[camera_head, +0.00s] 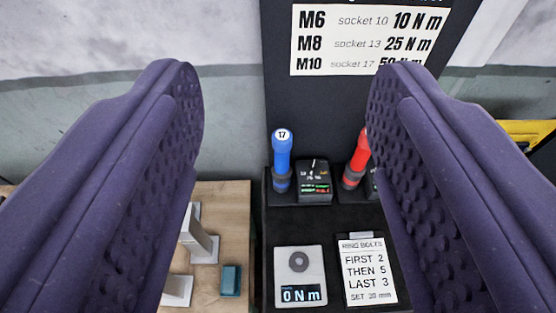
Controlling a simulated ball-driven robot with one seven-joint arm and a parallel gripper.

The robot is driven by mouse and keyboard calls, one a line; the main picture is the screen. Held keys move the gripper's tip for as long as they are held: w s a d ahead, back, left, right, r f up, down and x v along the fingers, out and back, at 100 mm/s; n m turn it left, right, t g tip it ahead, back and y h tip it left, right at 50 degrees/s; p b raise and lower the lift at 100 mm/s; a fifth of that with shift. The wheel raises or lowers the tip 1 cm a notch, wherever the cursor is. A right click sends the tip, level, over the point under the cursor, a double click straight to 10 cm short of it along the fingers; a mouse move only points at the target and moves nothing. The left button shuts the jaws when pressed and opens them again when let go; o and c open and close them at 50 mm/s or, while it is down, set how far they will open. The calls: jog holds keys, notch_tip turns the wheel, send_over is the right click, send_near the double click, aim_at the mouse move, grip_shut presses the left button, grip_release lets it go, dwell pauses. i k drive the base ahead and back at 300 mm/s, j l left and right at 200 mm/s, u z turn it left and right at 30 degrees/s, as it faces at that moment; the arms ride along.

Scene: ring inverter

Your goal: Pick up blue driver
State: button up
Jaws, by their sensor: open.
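The blue driver (282,160) stands upright in a black holder, with a white cap marked 17 and a dark grey lower part. My gripper (285,80) is open, its two purple textured fingers wide apart at the left and right of the view. The blue driver shows between the fingers, farther off and a little left of the right finger. Nothing is between the fingertips. A red driver (357,160) stands to the right, partly hidden by the right finger.
A black device with a small display (314,181) sits between the drivers. In front are a gauge reading 0 Nm (300,277) and a ring bolts card (368,270). A torque chart (362,42) hangs behind. A wooden surface (235,215) at left holds grey metal parts and a teal block (231,280).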

aim_at(281, 138)
jog(key=z, duration=1.25)
jog(key=u, duration=1.25)
jog(key=i+j, duration=0.15)
jog(key=j, duration=0.15)
jog(key=i+j+z, duration=0.15)
jog(key=i+j, duration=0.1)
jog(key=j, duration=0.3)
jog(key=i+j+z, duration=0.1)
jog(key=j, duration=0.2)
